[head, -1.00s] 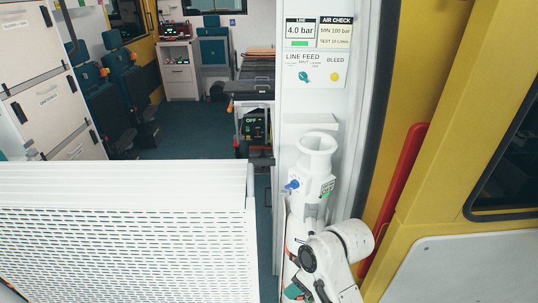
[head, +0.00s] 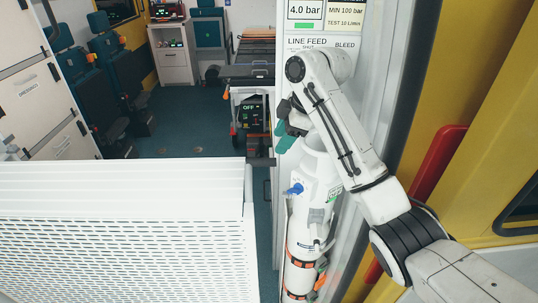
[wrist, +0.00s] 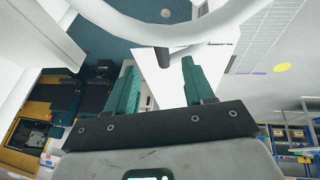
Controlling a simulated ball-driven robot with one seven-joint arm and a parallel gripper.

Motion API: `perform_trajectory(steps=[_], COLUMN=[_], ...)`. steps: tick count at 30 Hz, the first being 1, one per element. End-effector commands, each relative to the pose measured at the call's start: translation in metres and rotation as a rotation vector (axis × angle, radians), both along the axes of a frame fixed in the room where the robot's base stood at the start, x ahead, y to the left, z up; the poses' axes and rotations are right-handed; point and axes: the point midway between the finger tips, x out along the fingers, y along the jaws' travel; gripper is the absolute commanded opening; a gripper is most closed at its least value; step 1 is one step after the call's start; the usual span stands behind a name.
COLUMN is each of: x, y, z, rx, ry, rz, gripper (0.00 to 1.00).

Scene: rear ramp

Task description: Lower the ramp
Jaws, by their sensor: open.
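The ramp (head: 120,225) is a white panel with rows of slots, standing raised across the lower left of the head view. Its lower part is cut off by the picture edge. My gripper (head: 283,138) is at the white post, right of the ramp's upper edge and above the white cylinder (head: 315,190) with a blue valve knob (head: 294,189). In the wrist view my gripper (wrist: 160,78) shows two teal fingers spread apart, with nothing held between them. A white curved rim (wrist: 160,38) crosses above the fingertips.
The label panel (head: 320,25) reads 4.0 bar; my arm covers its lower part. A red bar (head: 437,168) runs along the yellow frame at right. Behind the ramp are teal seats (head: 120,75), a stretcher (head: 248,72) and clear dark floor (head: 190,125).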

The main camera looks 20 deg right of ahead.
Motion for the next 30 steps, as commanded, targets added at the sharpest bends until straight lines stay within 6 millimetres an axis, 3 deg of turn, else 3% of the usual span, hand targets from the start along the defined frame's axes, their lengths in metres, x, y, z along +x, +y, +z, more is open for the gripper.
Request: perform_trajectory(steps=[9, 15, 27, 30], x=[0.016, 0.023, 0.025, 0.025], y=[0.018, 0.026, 0.027, 0.027], z=[-0.053, -0.074, -0.08, -0.08], rx=[0.001, 0.0, 0.0, 0.0], ry=[0.004, 0.002, -0.001, -0.001], rz=[-0.002, 0.0, -0.001, -0.001], gripper=[0.53, 0.53, 0.53, 0.44])
